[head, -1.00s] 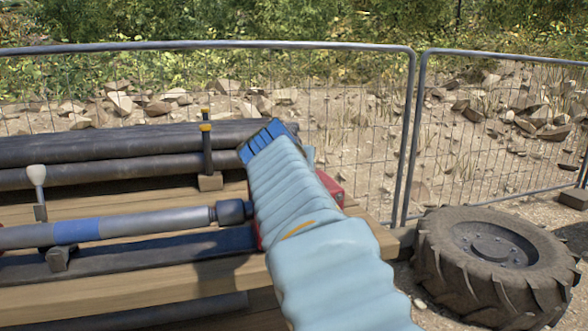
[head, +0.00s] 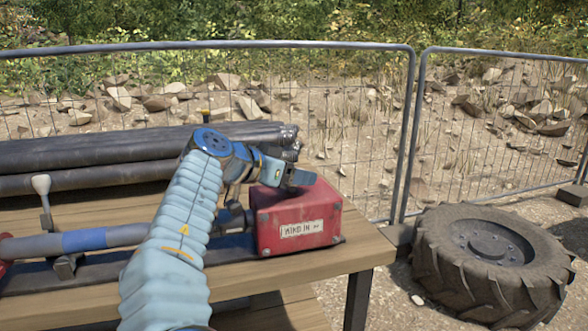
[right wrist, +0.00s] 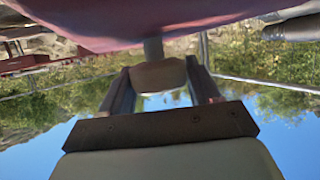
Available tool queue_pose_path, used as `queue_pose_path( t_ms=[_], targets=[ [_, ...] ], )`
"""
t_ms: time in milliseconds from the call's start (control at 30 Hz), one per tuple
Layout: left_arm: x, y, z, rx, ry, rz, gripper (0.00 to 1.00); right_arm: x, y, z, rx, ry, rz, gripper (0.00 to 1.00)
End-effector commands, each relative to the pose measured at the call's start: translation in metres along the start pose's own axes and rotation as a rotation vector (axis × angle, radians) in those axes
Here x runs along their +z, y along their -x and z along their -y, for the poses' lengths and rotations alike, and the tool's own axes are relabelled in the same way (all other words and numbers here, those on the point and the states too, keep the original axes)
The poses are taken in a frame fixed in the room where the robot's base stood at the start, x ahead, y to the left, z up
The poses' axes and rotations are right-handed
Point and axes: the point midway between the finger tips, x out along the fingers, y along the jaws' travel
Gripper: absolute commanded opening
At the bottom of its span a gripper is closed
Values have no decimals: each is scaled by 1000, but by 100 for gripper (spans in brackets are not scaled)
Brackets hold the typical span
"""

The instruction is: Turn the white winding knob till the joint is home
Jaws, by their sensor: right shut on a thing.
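My right gripper (head: 288,176) reaches over the top of the red box (head: 300,222), which has a "WIND IN" label and sits at the right end of the bench. In the right wrist view the pale winding knob (right wrist: 158,74) hangs on a short stem from the red box (right wrist: 160,22). The fingers of my right gripper (right wrist: 161,90) stand on both sides of it, shut on it. In the head view the knob is hidden by the gripper. A grey pipe with a blue band (head: 85,240) lies along the bench; my right arm hides its right end. My left gripper is out of view.
Dark pipes (head: 90,152) lie along the back of the wooden bench (head: 345,255). A white-topped clamp lever (head: 41,187) stands at the left. A mesh fence (head: 408,130) runs behind, and a large tyre (head: 495,245) lies at the right.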

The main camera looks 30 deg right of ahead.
Motion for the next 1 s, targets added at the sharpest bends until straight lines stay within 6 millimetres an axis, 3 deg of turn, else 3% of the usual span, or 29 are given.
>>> queue_pose_path(
  t_ms=[500, 533, 633, 1000],
  targets=[
    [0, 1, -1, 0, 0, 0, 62, 0, 1, 1, 14, -7, -1, 31],
    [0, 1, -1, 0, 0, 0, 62, 0, 1, 1, 14, -7, -1, 66],
    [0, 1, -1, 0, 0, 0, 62, 0, 1, 0, 14, -7, -1, 81],
    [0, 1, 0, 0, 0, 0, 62, 0, 6, 1, 14, -7, -2, 82]
  ],
)
